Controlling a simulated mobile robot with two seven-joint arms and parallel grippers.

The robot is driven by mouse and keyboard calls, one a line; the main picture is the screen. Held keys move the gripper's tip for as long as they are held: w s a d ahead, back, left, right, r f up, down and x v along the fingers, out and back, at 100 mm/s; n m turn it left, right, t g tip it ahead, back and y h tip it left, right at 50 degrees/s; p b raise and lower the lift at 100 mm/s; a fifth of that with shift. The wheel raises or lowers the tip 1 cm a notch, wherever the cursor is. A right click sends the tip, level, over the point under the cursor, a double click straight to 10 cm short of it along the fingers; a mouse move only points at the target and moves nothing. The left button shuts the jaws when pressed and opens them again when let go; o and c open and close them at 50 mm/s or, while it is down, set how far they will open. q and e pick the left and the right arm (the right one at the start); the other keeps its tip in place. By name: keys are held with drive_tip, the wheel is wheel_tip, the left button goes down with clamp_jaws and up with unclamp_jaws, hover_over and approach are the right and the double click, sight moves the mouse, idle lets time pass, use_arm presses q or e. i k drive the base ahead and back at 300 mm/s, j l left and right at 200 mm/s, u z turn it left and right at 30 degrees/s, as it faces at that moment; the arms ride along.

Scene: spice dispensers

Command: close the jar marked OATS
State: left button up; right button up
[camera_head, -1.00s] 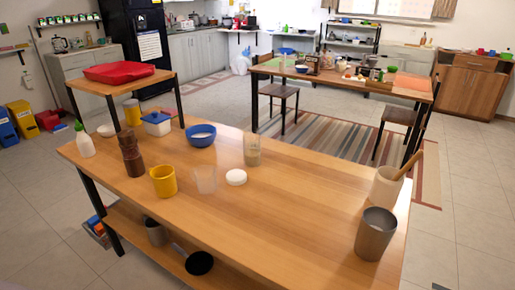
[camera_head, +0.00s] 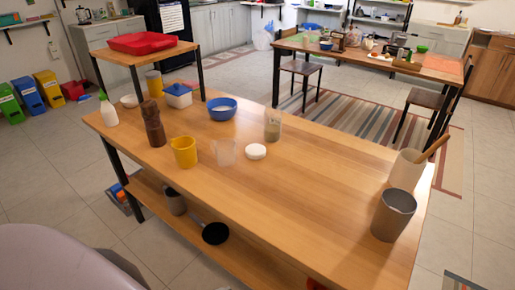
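A clear jar (camera_head: 273,126) with pale contents in its lower part stands upright on the wooden table (camera_head: 330,190), right of the blue bowl. No OATS marking can be read at this size. A round white lid (camera_head: 256,151) lies flat on the table just in front of the jar, apart from it. The jar's top shows no white lid on it. Neither of my grippers is in view.
Near the jar stand an empty clear cup (camera_head: 225,153), yellow mug (camera_head: 184,152), brown pepper mill (camera_head: 153,124), blue bowl (camera_head: 222,108) and white bottle (camera_head: 109,112). A utensil crock (camera_head: 406,171) and grey cup (camera_head: 393,215) stand right. The table's middle is clear.

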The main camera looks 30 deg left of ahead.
sight(273, 115)
drive_tip(key=z, duration=1.2)
drive_tip(key=k+j, duration=0.35)
drive_tip(key=j, duration=0.15)
drive_tip(key=k+j, duration=0.3)
drive_tip(key=j, duration=0.2)
